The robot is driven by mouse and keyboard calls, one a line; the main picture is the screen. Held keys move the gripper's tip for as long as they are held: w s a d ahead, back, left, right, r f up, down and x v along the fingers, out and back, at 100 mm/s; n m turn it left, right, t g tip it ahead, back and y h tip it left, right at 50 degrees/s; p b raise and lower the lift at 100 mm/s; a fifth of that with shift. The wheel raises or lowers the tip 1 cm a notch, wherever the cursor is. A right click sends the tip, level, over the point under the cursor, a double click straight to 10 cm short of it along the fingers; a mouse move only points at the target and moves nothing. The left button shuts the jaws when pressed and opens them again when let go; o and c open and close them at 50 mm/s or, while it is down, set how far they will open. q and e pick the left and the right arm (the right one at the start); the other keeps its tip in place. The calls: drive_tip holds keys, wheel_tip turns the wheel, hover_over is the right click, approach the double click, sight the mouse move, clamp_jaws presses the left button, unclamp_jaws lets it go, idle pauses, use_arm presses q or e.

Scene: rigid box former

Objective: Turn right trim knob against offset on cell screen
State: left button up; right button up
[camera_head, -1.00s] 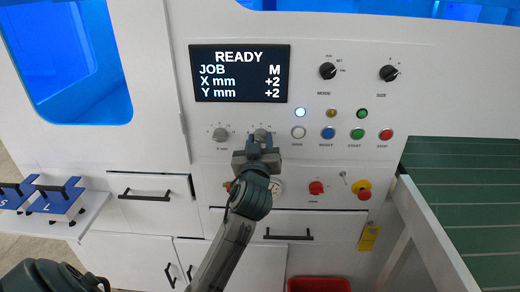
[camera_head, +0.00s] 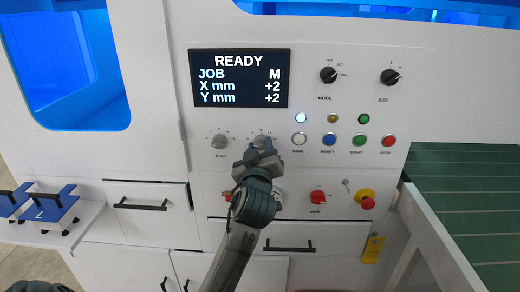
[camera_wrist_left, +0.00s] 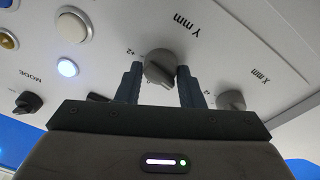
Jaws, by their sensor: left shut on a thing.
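The cell screen (camera_head: 240,79) reads READY, JOB M, X mm +2, Y mm +2. The right trim knob (camera_wrist_left: 160,69), a grey dial beside the label Y mm, sits between the two fingers of my left gripper (camera_wrist_left: 158,78) in the left wrist view. The gripper is shut on it. In the head view my left gripper (camera_head: 258,152) covers most of this knob; only its top edge and scale show. The left trim knob (camera_head: 220,141), labelled X mm, stands to its left and is free; it also shows in the left wrist view (camera_wrist_left: 231,100). My right gripper is not in view.
The mode knob (camera_head: 328,75) and size knob (camera_head: 390,76) are above right. Lit and coloured buttons (camera_head: 329,139) lie close to the right. A red switch (camera_head: 318,197) and an emergency stop (camera_head: 366,199) are below right. A green conveyor (camera_head: 470,200) is at the right.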

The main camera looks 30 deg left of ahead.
use_arm(q)
drive_tip(key=o, duration=1)
drive_tip(key=shift+c, duration=0.2)
drive_tip(key=shift+s+d+f, duration=0.15)
drive_tip(key=shift+s+d, duration=0.05)
drive_tip(key=shift+s, duration=0.2)
drive_tip(key=b+v, duration=0.1)
drive_tip(key=v, duration=0.9)
drive_tip(key=shift+b, duration=0.4)
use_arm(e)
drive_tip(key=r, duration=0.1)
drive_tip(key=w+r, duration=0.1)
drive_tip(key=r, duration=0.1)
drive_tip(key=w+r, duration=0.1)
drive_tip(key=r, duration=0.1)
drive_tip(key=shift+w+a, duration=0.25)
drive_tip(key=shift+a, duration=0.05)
use_arm(q)
drive_tip(key=shift+w, duration=0.1)
